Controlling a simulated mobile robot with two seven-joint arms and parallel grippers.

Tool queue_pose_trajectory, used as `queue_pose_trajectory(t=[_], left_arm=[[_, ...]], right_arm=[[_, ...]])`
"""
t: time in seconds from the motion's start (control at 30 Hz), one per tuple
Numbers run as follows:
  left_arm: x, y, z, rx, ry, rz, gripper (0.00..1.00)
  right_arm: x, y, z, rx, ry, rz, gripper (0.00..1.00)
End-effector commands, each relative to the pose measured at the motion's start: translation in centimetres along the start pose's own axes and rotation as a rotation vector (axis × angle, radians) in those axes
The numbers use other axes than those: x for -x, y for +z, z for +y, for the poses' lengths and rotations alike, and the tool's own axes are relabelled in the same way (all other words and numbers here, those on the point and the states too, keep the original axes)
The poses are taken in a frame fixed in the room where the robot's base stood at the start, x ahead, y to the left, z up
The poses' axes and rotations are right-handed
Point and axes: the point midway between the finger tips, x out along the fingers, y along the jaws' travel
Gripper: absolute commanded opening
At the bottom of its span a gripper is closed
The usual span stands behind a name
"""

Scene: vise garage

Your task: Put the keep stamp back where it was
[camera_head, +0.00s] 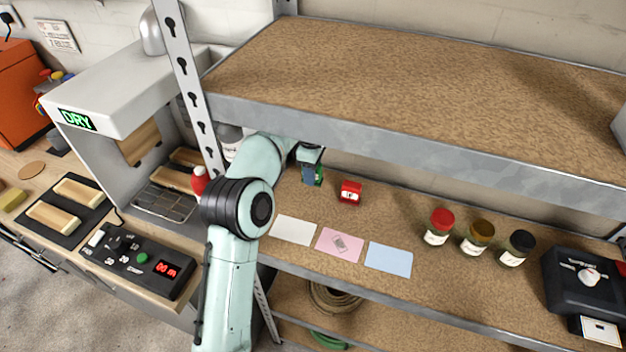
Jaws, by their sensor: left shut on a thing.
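My left gripper (311,168) reaches in under the upper shelf, at the back of the middle shelf. It is shut on a small green thing (319,178), probably a stamp, mostly hidden by the fingers. A small red block with a white mark (350,192), which looks like another stamp, stands just right of the gripper, apart from it. No readable label shows which is the keep stamp. A white card (294,230), a pink card with a printed mark (339,244) and a blue card (388,257) lie in a row in front. My right gripper is out of view.
The upper shelf board (430,85) hangs over the work area. A slotted metal post (190,95) stands left of my arm.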

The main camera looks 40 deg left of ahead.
Motion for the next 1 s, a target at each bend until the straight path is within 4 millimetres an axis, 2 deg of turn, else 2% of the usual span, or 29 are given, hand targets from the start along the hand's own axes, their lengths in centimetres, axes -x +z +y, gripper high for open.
queue_pose_trajectory(t=[0.2,0.3,0.67,0.7,0.73,0.77,1.0], left_arm=[[-3.9,0.0,-0.1,-0.002,-0.006,-0.001,0.17],[-4.1,0.1,0.4,-0.001,-0.001,-0.001,0.17],[-4.6,0.1,0.4,-0.002,-0.001,-0.001,0.17],[-4.5,0.1,0.4,-0.001,-0.001,-0.001,0.49],[-4.5,0.1,0.4,-0.001,-0.001,-0.001,0.59],[-4.5,0.1,0.4,-0.001,-0.001,-0.001,0.62],[-4.4,0.1,0.4,-0.001,0.000,-0.001,0.62]], right_arm=[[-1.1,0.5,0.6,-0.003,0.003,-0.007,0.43],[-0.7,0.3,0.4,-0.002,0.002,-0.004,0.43],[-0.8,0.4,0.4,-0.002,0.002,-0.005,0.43],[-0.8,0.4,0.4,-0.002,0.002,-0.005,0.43],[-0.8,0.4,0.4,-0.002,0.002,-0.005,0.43],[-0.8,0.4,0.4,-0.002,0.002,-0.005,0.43],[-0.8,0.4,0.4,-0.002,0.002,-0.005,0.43]])
